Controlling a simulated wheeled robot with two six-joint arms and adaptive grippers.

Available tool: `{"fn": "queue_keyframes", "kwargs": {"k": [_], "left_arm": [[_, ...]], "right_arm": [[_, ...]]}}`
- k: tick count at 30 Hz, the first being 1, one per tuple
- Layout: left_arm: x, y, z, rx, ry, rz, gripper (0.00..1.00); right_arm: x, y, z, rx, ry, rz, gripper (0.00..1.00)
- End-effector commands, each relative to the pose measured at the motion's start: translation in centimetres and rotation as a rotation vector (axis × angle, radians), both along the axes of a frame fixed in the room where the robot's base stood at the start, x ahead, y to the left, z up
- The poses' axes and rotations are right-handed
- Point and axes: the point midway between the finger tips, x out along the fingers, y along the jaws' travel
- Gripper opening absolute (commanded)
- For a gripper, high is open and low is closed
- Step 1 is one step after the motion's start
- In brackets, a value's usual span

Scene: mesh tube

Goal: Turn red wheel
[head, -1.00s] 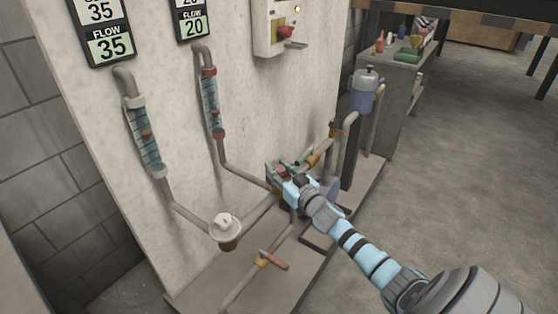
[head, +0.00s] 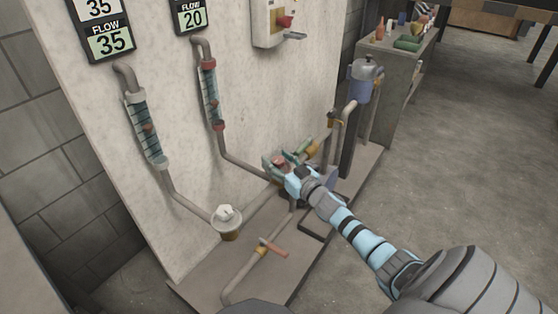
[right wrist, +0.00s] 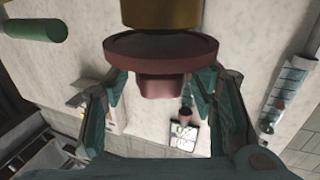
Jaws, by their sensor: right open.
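The red wheel (right wrist: 118,49) is a dull red disc with a square hub, below a brass-coloured fitting (right wrist: 160,12) in the right wrist view. In the head view, a small red part of it (head: 281,161) shows between the fingers. My right gripper (right wrist: 160,88) is open, with one teal finger on each side of the hub, tips close to the disc's underside. I cannot tell whether they touch it. In the head view, the right gripper (head: 282,164) reaches in among the pipes by the wall. My left gripper is not in view.
A white knob valve (head: 227,218) and a red-handled lever (head: 274,248) sit on pipes nearby. A control box (head: 268,22) hangs above. A green cylinder (right wrist: 35,27) lies near the wheel. Open floor (head: 480,170) is at right.

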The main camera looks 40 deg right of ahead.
Motion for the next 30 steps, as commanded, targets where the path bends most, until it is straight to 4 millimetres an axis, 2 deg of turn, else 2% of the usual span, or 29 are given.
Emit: {"fn": "queue_keyframes", "kwargs": {"k": [5,17,22,25,30], "left_arm": [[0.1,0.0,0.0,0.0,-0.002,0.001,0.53],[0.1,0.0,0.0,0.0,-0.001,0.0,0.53],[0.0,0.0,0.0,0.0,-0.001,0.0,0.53],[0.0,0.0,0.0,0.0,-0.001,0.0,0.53],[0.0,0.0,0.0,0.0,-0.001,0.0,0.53]], "right_arm": [[-1.0,0.0,0.0,-0.001,-0.001,-0.001,0.52],[-7.5,0.3,-0.1,0.0,0.004,0.003,0.52],[-10.9,0.5,-0.1,-0.002,0.004,0.004,0.52],[-11.9,0.5,-0.1,-0.002,0.001,0.002,0.52],[-12.1,0.5,0.0,0.0,0.0,0.0,0.52]]}}
